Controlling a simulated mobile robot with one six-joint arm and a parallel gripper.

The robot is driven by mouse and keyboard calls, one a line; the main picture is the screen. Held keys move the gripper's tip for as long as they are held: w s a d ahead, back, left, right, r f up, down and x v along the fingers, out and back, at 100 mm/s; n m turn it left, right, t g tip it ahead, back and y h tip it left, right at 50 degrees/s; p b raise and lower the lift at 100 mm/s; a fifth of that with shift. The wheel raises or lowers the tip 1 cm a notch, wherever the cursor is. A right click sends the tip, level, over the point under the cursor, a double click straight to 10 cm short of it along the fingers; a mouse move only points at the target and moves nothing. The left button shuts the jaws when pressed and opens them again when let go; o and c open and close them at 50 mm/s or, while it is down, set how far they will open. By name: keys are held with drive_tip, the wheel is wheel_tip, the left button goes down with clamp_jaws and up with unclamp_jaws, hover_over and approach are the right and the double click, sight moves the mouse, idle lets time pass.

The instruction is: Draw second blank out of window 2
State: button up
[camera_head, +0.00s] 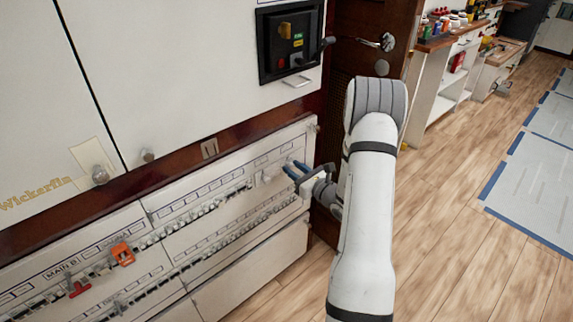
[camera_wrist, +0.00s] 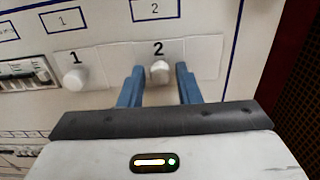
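In the wrist view, the blank in window 2 (camera_wrist: 205,56) is a pale plate with a white round knob (camera_wrist: 159,70) under a printed 2. My gripper (camera_wrist: 159,77) has its two blue fingers on either side of this knob, with a narrow gap showing on each side. The fingers look apart and hold nothing. To the left, a similar blank with a white knob (camera_wrist: 75,79) sits under a printed 1. In the head view, my gripper (camera_head: 293,168) is at the right end of the upper breaker row, and its fingers hide the knob of window 2.
Breaker rows (camera_head: 215,205) run to the left on the white panel. An orange clip (camera_head: 123,254) and a red clip (camera_head: 78,288) sit on the left panel. A black control box (camera_head: 290,40) is above. A dark brown edge borders the panel at right. The wooden floor (camera_head: 450,200) is open.

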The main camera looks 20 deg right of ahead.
drive_tip(key=c, duration=0.6)
clamp_jaws()
drive_tip(key=shift+r, duration=0.1)
drive_tip(key=shift+s+d, duration=0.1)
drive_tip(key=b+v, duration=0.1)
drive_tip(key=v, duration=0.9)
idle(0.6)
idle(0.4)
